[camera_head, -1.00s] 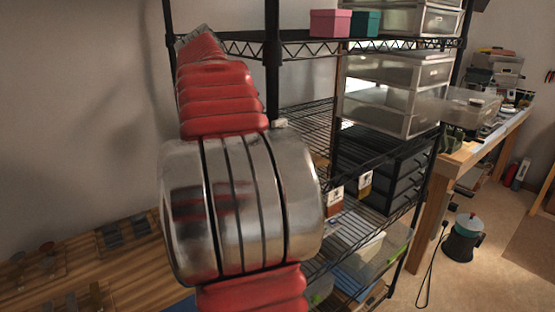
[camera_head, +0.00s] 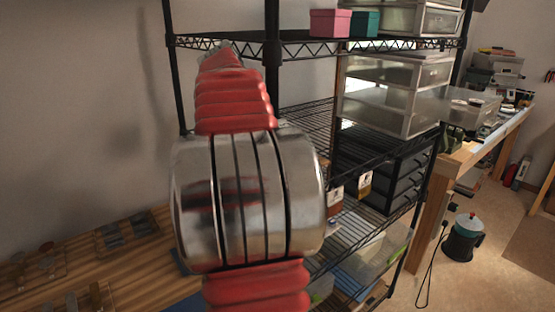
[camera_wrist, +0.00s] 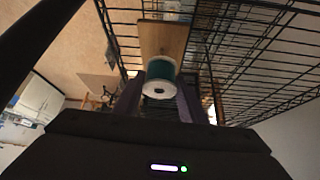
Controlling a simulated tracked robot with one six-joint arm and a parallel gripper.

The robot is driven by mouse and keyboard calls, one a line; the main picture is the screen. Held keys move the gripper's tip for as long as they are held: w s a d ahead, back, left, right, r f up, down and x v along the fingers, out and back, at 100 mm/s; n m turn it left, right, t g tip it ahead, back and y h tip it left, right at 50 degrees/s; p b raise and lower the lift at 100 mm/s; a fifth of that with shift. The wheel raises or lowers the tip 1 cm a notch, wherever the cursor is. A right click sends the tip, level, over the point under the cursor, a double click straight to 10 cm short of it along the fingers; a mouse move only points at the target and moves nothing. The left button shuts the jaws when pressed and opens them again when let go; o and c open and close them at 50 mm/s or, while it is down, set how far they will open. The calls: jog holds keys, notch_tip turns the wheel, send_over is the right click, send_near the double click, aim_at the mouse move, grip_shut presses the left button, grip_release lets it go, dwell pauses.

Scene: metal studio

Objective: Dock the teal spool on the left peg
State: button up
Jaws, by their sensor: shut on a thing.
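In the wrist view the teal spool (camera_wrist: 158,80), with white end flanges, sits between the dark fingers of my gripper (camera_wrist: 160,98). The gripper is shut on it. A wooden board (camera_wrist: 163,38) shows just beyond the spool, with a small pale round thing (camera_wrist: 172,8) near the top edge that is too small to make out. I cannot make out the left peg in either view. In the head view my own red and silver arm fills the middle and hides the gripper and spool.
A black wire shelf rack (camera_head: 310,40) stands behind my arm, holding a pink box (camera_head: 330,22), a dark teal box (camera_head: 365,24) and clear drawers (camera_head: 385,95). A wooden bench (camera_head: 150,275) lies lower left. A kettle-like pot (camera_head: 463,238) stands on the floor at right.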

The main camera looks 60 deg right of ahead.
jog(key=shift+f, duration=1.9)
jog(key=shift+f, duration=0.1)
jog(key=o, duration=1)
jog(key=shift+o, duration=0.2)
jog(key=v, duration=1.2)
jog(key=shift+a, duration=0.1)
